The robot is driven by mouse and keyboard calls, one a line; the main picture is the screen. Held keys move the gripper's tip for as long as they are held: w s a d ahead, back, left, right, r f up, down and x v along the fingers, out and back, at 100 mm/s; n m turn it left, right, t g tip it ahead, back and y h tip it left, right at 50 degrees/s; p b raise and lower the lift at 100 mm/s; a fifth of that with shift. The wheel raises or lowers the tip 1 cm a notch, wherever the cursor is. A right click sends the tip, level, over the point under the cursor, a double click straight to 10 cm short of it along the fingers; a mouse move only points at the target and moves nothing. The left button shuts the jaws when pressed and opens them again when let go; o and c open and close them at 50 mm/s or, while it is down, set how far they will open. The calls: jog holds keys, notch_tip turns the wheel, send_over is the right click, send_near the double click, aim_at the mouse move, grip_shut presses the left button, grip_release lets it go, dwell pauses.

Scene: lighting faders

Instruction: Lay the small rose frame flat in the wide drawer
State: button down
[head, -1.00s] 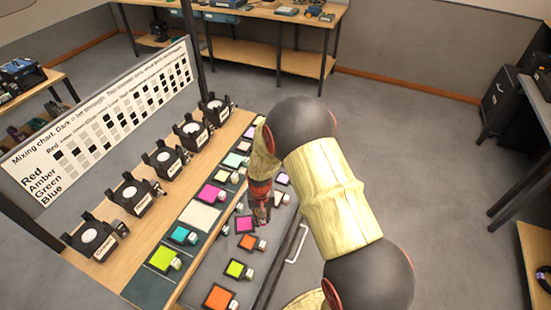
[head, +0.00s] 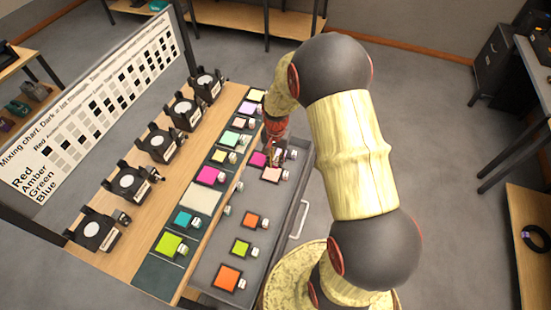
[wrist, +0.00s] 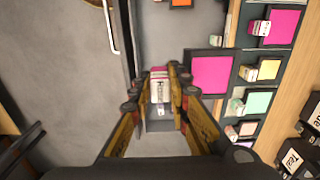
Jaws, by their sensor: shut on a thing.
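The small rose frame (head: 258,159), a dark-edged magenta square, is over the wide drawer's far part in the head view. It also shows in the wrist view (wrist: 210,75). My gripper (head: 275,155) is shut on its white, pink-topped label tab (wrist: 159,88), which sits between the fingers in the wrist view. The wide drawer (head: 284,232) is pulled out, a grey tray with a pale handle. I cannot tell how far the frame is above the drawer floor.
Orange (head: 255,220), green (head: 241,248) and pale pink (head: 271,174) frames lie in the drawer. A rack of coloured frames (head: 211,175) runs along its left side, beside several black lamp holders (head: 128,183). Bare drawer floor shows between the pale pink and orange frames.

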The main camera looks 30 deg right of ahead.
jog(key=shift+f+b, duration=8.15)
jog(key=shift+f, duration=5.5)
jog(key=shift+s+a, duration=0.2)
jog(key=shift+a, duration=0.05)
jog(key=shift+f+b, duration=0.6)
jog(key=shift+f, duration=0.65)
jog(key=c, duration=2.2)
grip_release()
jog(key=o, duration=0.6)
